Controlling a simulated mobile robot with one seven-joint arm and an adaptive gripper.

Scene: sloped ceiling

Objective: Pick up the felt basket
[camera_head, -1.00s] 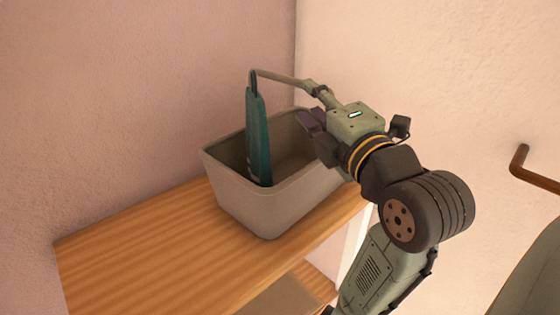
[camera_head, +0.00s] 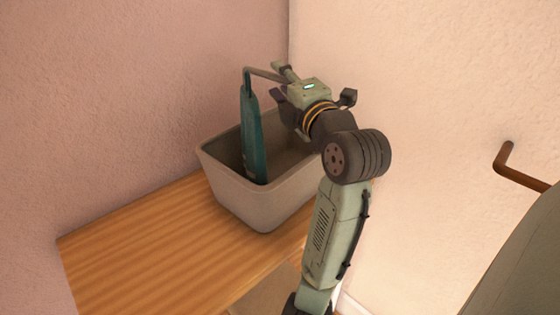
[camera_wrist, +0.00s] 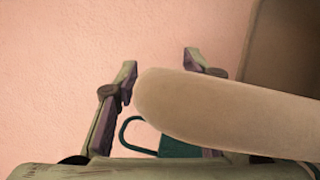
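The felt basket (camera_head: 235,191) is a grey-beige open tub standing upright on a wooden shelf in the head view. A teal item (camera_head: 252,145) with a loop at its top stands in it and rises above the rim. My gripper (camera_head: 279,82) is over the basket's far side, above the rim. In the wrist view the fingers (camera_wrist: 163,76) are spread apart, so it is open. A rounded tan form crosses in front of the right finger there; I cannot tell what it is. The teal loop (camera_wrist: 140,134) shows low between the fingers.
The wooden shelf (camera_head: 150,245) is bare to the left of the basket. Pink walls (camera_head: 130,100) meet in a corner close behind the basket and my gripper. A brown bar (camera_head: 518,172) sticks out on the right.

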